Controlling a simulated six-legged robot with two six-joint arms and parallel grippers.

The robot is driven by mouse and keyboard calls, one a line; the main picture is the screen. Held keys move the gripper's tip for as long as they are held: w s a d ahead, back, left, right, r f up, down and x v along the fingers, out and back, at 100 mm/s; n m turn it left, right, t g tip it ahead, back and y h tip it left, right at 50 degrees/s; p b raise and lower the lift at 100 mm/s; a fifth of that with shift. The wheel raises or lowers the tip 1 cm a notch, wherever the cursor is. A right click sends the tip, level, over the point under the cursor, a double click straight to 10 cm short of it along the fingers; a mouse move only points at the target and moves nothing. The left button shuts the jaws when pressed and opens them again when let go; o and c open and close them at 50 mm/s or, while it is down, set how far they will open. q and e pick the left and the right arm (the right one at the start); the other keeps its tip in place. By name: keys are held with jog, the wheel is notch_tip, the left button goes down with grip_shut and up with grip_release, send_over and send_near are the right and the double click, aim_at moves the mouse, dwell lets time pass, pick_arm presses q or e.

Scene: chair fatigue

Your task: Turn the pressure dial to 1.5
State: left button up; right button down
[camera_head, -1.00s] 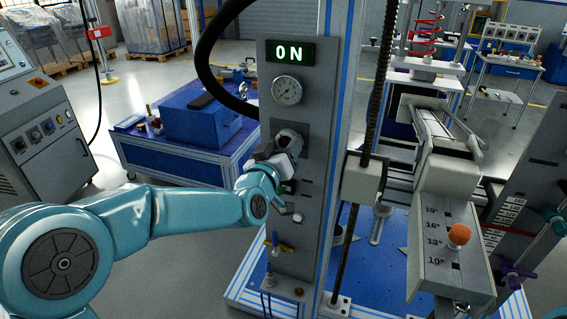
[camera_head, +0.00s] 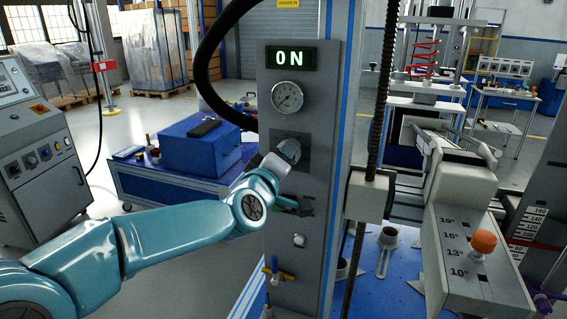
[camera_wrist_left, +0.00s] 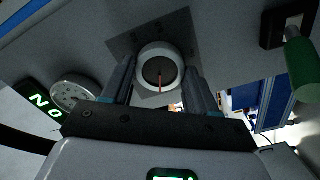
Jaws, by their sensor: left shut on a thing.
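The pressure dial (camera_wrist_left: 160,68) is a round knob with a pale rim, a dark face and a red pointer line, on a dark square plate (camera_head: 302,140) of the grey control column. My left gripper (camera_wrist_left: 158,85) is shut on the dial, one finger on each side of it in the wrist view. In the head view the dial (camera_head: 288,150) is partly hidden by my gripper. The scale marks around it are too dim to read. A round white gauge (camera_head: 287,97) sits above it; its reading is too small to tell. My right gripper is not in view.
Below the dial are a white button (camera_head: 299,240) and a yellow-and-blue valve (camera_head: 275,270). A black hose (camera_head: 207,75) curves beside the column. An orange knob (camera_head: 484,242) stands on a box at right.

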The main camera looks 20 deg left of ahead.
pick_arm(q)
jog(key=shift+r, duration=0.1)
dwell(0.3)
jog(key=o, duration=1.1)
jog(key=shift+a, duration=0.1)
jog(key=shift+c, duration=0.2)
jog(key=shift+s, duration=0.1)
jog(key=s, duration=1.6)
jog(key=shift+a, duration=0.25)
jog(key=shift+s, duration=0.1)
